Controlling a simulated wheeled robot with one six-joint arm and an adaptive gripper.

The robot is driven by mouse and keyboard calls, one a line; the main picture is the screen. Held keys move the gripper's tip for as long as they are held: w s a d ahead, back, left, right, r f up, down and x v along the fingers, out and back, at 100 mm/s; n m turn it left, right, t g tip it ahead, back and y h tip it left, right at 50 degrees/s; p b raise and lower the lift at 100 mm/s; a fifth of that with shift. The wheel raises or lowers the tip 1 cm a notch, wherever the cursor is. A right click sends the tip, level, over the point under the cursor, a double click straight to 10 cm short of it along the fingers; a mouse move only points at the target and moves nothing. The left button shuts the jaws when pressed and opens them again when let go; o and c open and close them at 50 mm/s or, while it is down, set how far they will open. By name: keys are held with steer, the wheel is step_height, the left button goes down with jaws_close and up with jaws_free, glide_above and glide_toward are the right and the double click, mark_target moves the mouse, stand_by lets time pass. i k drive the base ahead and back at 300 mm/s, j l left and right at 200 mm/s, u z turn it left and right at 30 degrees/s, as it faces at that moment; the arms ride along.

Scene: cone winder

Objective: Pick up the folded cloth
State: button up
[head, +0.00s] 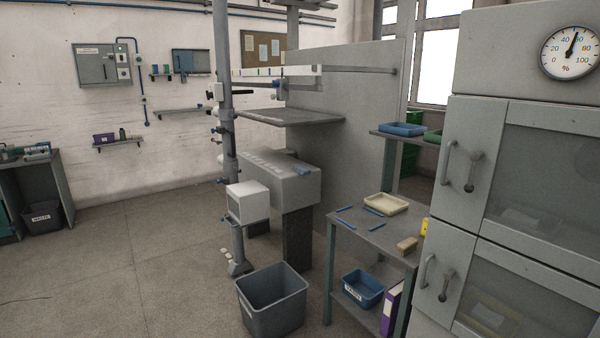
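I cannot pick out the folded cloth with certainty in the head view. My gripper is not in view.
A grey side table (372,237) holds a cream tray (386,204), several blue sticks, a tan block (407,245) and a yellow item (425,228). A grey bin (272,300) stands before the machine. Grey cabinets (466,175) close off the right. Floor at left is clear.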

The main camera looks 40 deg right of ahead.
mark_target(298, 168)
steer(key=i+u, duration=0.2)
steer(key=i, duration=1.85)
steer(key=i+j+z, duration=0.15)
steer(key=i, duration=0.4)
steer(key=i+z, duration=0.1)
steer(key=i, duration=0.5)
steer(key=i+j+z, duration=0.15)
steer(key=i, duration=0.4)
steer(key=i+j+z, duration=0.15)
steer(key=i+z, duration=0.25)
steer(key=i+j+z, duration=0.15)
steer(key=z, duration=0.25)
steer(key=i+j+z, duration=0.2)
steer(key=j+z, duration=0.15)
steer(key=i+j+z, duration=0.2)
steer(key=j+z, duration=0.2)
steer(key=i+j+z, duration=0.1)
steer(key=j+z, duration=1.5)
steer(key=j, duration=0.1)
